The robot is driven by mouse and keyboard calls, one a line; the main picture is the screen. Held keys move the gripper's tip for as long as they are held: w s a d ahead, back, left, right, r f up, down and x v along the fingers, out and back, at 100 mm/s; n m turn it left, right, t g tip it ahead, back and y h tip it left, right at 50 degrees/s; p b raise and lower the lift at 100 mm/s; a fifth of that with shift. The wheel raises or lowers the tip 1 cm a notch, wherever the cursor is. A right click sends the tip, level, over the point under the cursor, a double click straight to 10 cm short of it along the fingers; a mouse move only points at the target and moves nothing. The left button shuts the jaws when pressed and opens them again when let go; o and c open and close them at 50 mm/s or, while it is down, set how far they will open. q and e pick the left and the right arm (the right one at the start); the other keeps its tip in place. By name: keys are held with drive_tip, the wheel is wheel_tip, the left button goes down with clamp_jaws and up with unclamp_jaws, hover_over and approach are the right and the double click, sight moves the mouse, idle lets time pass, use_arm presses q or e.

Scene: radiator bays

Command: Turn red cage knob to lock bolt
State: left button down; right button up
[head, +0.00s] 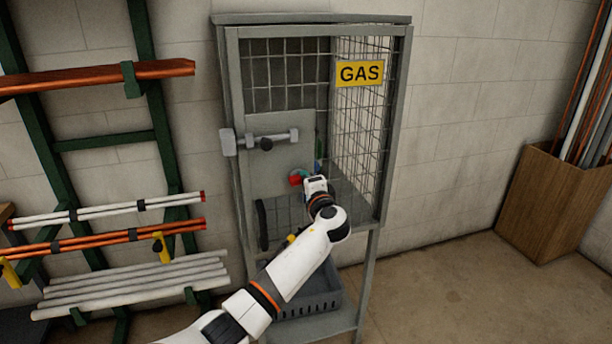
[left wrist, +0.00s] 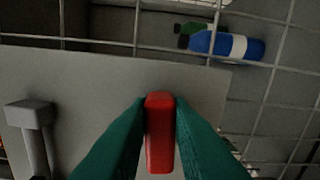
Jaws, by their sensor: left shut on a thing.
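The red knob (head: 295,179) sits on the grey door plate (head: 262,190) of the gas cage. My left gripper (head: 304,175) reaches it from the right in the head view. In the left wrist view the red knob (left wrist: 160,132) stands between the teal fingertips, which are shut on it. The grey sliding bolt (head: 282,138) lies across the plate above the knob, with a dark round handle. A grey block with a bar, at the left of the wrist view, looks like part of the bolt fittings (left wrist: 30,115). My right gripper is not in view.
The cage (head: 372,150) has mesh walls and a yellow GAS sign (head: 360,74). A blue cylinder (left wrist: 228,45) and a green one lie behind the mesh. A dark crate (head: 322,302) sits below. A pipe rack (head: 160,150) stands left, a wooden bin (head: 545,205) right.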

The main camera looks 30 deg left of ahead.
use_arm(q)
drive_tip(key=shift+m+p, duration=0.3)
drive_tip(key=shift+m, duration=0.4)
drive_tip(key=shift+f, duration=0.15)
drive_tip(key=c, duration=1.3)
unclamp_jaws()
drive_tip(key=b+v, duration=0.2)
drive_tip(key=v, duration=1)
